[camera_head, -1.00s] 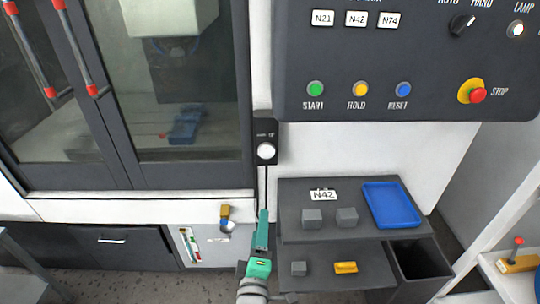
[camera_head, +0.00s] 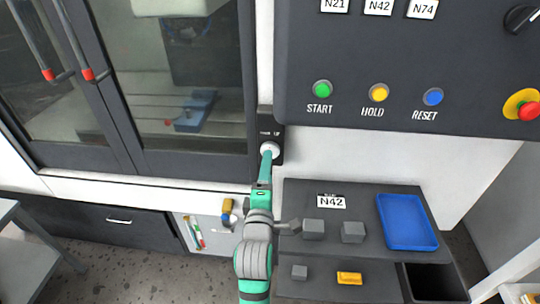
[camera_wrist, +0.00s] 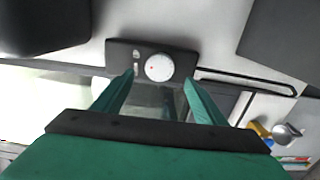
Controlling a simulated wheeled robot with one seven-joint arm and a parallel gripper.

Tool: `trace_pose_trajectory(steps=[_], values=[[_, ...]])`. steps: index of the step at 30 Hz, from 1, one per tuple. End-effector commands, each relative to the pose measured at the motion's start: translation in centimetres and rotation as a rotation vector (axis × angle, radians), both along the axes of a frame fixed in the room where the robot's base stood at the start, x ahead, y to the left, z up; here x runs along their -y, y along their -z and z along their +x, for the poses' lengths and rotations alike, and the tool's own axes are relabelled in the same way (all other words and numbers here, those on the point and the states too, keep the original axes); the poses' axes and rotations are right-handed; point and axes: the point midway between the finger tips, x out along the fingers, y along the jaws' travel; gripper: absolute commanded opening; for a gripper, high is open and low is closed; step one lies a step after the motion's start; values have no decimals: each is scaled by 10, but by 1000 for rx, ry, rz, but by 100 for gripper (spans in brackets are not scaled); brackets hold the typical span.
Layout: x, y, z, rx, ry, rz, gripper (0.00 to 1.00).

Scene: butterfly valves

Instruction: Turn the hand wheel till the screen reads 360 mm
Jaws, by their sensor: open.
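A round white knob (camera_head: 269,149) sits on a small dark panel (camera_head: 264,120) between the machine's window door and the button console. It is the only wheel-like thing I see. I see no screen with a mm reading.
The dark console (camera_head: 400,60) with buttons overhangs at the right. Below it are a grey shelf (camera_head: 290,200) with grey blocks, a blue tray (camera_head: 407,222) and a yellow piece (camera_head: 349,278). A yellow-and-silver fitting (camera_head: 228,211) is on the left.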

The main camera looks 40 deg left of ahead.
Motion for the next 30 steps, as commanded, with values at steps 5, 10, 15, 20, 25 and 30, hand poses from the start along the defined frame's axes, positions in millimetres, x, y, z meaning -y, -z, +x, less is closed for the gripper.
trace_pose_trajectory(steps=[5,10,15,20,25,30], values=[[-20,0,26,0,-2,0,65],[-33,0,43,0,-2,0,65],[-41,0,51,0,-5,0,65],[-42,0,53,-1,-4,1,65],[-42,0,53,-1,-4,1,60],[-42,0,53,-1,-4,1,24]])
